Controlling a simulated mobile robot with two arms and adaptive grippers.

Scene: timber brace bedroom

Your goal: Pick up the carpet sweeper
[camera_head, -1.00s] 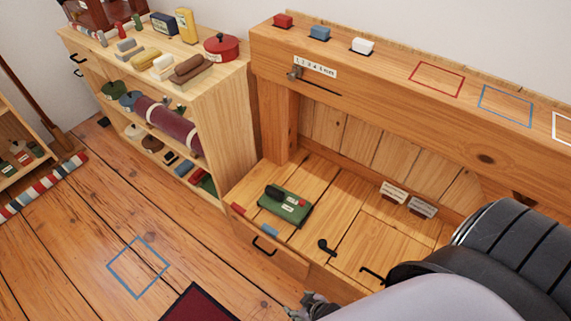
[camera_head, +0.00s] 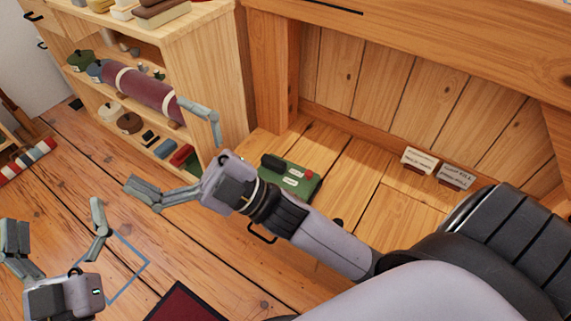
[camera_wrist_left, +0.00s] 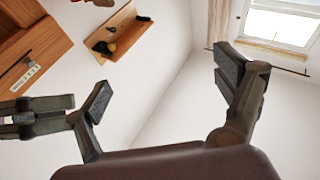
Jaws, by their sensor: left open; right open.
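A brown long-handled tool (camera_head: 15,112), which may be the carpet sweeper, stands at the far left edge of the head view. Only its lower handle and base show, and I cannot tell for sure what it is. My left gripper (camera_head: 57,222) is open and empty at the lower left, over the wooden floor. In the left wrist view the left gripper (camera_wrist_left: 165,85) has its fingers wide apart, with wall behind. My right gripper (camera_head: 155,140) is open and empty in front of the shelf unit. Both grippers are apart from the tool.
A shelf unit (camera_head: 205,50) holds a rolled maroon bundle (camera_head: 145,92). A wooden bench (camera_head: 320,160) bears a green box (camera_head: 300,182). A striped roll (camera_head: 28,160) and dark red mat (camera_head: 185,305) lie on the floor, beside a blue outline (camera_head: 140,255).

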